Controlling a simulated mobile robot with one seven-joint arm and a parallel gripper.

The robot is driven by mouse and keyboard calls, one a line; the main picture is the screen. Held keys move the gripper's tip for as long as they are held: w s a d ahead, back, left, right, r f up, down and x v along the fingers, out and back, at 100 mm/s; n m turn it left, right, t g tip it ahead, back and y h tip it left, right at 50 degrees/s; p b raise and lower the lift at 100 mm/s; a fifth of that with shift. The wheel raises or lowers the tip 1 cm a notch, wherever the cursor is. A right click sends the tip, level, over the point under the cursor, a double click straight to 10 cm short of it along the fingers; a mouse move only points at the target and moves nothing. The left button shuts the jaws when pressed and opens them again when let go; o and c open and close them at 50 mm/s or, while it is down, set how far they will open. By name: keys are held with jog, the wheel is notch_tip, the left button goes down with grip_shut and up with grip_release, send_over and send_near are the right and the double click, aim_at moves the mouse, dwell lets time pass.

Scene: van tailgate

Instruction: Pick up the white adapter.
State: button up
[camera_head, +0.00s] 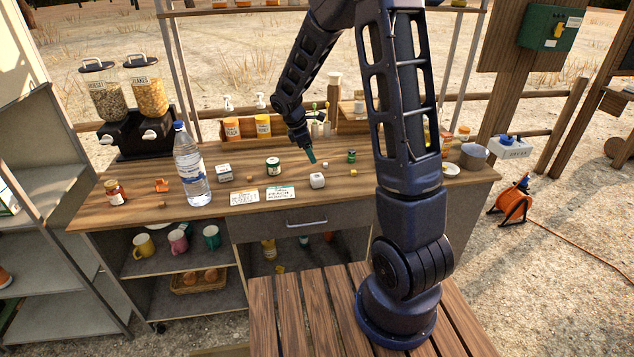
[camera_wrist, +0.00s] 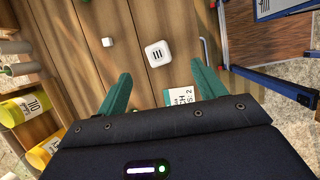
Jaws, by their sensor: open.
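The white adapter (camera_head: 317,181) is a small rounded white block on the wooden counter, near its front edge. It also shows in the wrist view (camera_wrist: 158,53), with dark slots on its top face. My gripper (camera_head: 311,157) is above the counter, behind the adapter in the head view and apart from it. In the wrist view my gripper (camera_wrist: 161,72) has its two green fingers spread wide, with nothing between them. The adapter lies just beyond the fingertips there, unobstructed.
A small white cube (camera_wrist: 108,42) is near the adapter. A small green bottle (camera_head: 351,156) is behind right. A drawer handle (camera_head: 307,223) is below the front edge.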

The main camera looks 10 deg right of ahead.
jog(key=n, duration=0.2)
send_near(315, 176)
jog(key=x, duration=1.1)
jog(key=shift+s+a, duration=0.15)
jog(key=c, duration=1.1)
jog(key=shift+r, duration=0.1)
